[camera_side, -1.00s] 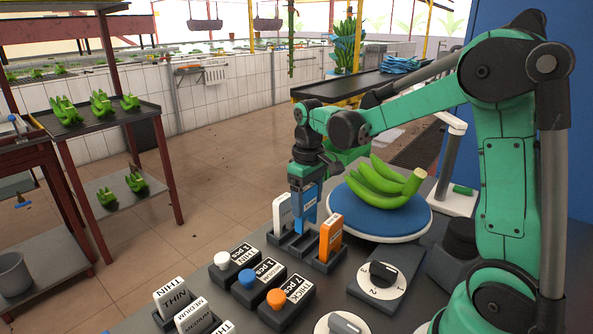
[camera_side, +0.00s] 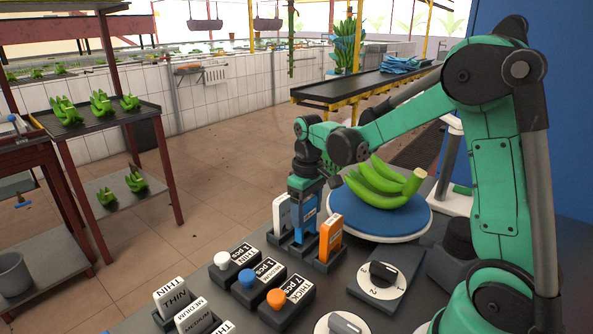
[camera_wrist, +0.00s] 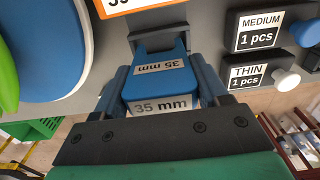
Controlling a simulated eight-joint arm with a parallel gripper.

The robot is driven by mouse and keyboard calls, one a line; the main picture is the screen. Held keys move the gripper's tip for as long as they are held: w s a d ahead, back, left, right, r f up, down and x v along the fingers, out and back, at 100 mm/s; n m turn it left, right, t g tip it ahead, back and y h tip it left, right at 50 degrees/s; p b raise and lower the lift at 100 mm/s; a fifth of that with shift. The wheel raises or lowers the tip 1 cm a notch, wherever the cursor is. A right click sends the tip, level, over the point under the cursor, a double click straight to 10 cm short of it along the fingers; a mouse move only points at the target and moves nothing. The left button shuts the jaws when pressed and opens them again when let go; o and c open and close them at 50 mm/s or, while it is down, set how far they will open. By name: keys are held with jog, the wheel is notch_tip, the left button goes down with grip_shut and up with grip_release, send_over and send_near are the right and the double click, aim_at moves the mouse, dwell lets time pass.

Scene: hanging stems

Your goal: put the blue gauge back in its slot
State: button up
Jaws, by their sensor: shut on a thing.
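The blue gauge (camera_side: 305,228), labelled 35 mm in the wrist view (camera_wrist: 160,88), stands upright between my jaws. My gripper (camera_side: 307,196) points down over the dark rack and is shut on the gauge's upper part. In the side view the gauge's lower end is at the rack's middle slot (camera_side: 299,247), between the white gauge (camera_side: 282,215) and the orange gauge (camera_side: 330,238). How deep it sits in the slot is hidden.
Green bananas (camera_side: 383,188) lie on a round blue plate (camera_side: 375,217) just behind the rack. Button boxes (camera_side: 262,284) with white, blue and orange knobs stand in front. A dial (camera_side: 383,275) is at the right.

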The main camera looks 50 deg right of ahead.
aim_at(307, 199)
jog(key=shift+f, duration=1)
jog(key=o, duration=1.2)
jog(key=shift+r, duration=2.6)
jog(key=shift+s+a+r, duration=0.1)
jog(key=shift+a+r, duration=0.05)
jog(key=shift+r, duration=0.15)
jog(key=s+a+r+t, duration=0.1)
jog(key=s+a+t, duration=0.1)
jog(key=a, duration=0.1)
jog(key=s+a+r+t, duration=0.1)
jog(key=s+a+t, duration=0.1)
jog(key=a, duration=0.1)
jog(key=s+a+t, duration=0.2)
jog(key=a+t, duration=0.1)
jog(key=shift+s+a+r, duration=0.25)
jog(key=shift+a+r, duration=0.1)
jog(key=shift+r, duration=0.05)
